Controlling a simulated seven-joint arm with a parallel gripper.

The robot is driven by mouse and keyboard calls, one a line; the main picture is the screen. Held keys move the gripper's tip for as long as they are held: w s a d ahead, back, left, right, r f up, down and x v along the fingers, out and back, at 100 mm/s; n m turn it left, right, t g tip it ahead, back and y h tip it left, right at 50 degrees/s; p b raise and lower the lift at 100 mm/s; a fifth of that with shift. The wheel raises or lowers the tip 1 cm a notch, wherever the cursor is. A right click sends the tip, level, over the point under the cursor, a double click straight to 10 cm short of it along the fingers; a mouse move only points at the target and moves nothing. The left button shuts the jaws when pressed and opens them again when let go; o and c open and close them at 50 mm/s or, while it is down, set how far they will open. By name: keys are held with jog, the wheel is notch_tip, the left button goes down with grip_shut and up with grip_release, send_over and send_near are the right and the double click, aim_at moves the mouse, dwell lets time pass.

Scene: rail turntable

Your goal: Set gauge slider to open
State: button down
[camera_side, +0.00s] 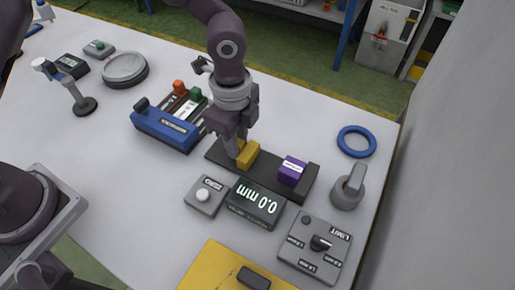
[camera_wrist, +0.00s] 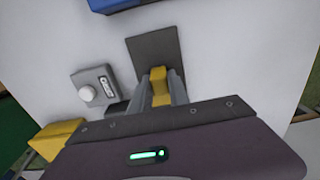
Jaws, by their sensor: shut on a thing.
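The gauge is a dark rail (camera_side: 222,150) with a yellow slider (camera_side: 248,156) on it and a purple block (camera_side: 291,171) near its right end. A display (camera_side: 256,203) in front of the rail reads 0.0 mm. My gripper (camera_side: 238,158) reaches down to the rail and is shut on the yellow slider. A gap lies between the slider and the purple block. In the wrist view the yellow slider (camera_wrist: 159,88) sits between my fingers, with bare dark rail (camera_wrist: 155,48) beyond it. My fingers partly hide the slider in the side view.
A grey button box (camera_side: 206,195) stands left of the display, and a LIMIT knob box (camera_side: 315,248) stands right. A grey post with a lever (camera_side: 348,188) and a blue ring (camera_side: 357,141) lie right of the rail. A blue tray (camera_side: 165,129) is close behind my gripper's left.

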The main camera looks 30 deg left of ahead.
jog(key=shift+w+a, duration=0.1)
jog(key=shift+a, duration=0.95)
jog(key=c, duration=1.2)
grip_release()
jog(key=shift+c, duration=0.2)
notch_tip(320, 180, up, 7)
jog(key=shift+r, duration=0.1)
